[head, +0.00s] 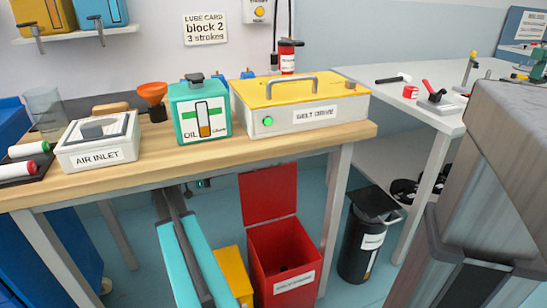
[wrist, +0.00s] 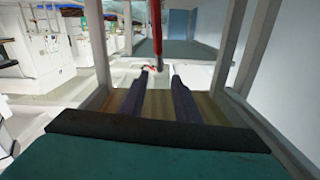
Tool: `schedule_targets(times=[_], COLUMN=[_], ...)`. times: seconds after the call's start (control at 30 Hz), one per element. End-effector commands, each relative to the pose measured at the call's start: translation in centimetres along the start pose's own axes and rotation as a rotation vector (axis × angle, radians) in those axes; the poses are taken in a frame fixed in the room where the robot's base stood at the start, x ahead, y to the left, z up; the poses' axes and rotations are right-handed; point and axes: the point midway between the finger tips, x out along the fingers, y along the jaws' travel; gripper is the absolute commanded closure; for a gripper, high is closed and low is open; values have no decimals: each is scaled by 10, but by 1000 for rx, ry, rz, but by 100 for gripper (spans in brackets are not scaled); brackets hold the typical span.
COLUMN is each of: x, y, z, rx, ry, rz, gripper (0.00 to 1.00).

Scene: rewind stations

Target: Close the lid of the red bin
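The red bin (head: 284,262) stands on the floor under the front of the workbench. Its red lid (head: 268,194) is open and stands upright at the back of the bin, and the dark inside shows. A white label is on the bin's front. In the wrist view, my gripper (wrist: 159,74) has its two dark fingers apart with nothing visible between them. A narrow red upright strip (wrist: 157,35) shows beyond the fingertips; I cannot tell whether it is the lid's edge.
The workbench top (head: 215,152) overhangs the lid. My grey arm fills the right side.

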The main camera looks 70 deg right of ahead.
Motion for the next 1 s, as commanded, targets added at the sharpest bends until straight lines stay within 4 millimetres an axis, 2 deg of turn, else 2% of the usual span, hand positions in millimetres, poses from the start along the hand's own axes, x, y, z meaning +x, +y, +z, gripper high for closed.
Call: schedule_targets(times=[0.17, 0.37, 1.0], x=[10, 31, 121], y=[0, 1, 1], z=[1, 1, 1], rx=[0, 0, 0], ry=[0, 1, 1], rz=[3, 4, 6], gripper=[70, 70, 70])
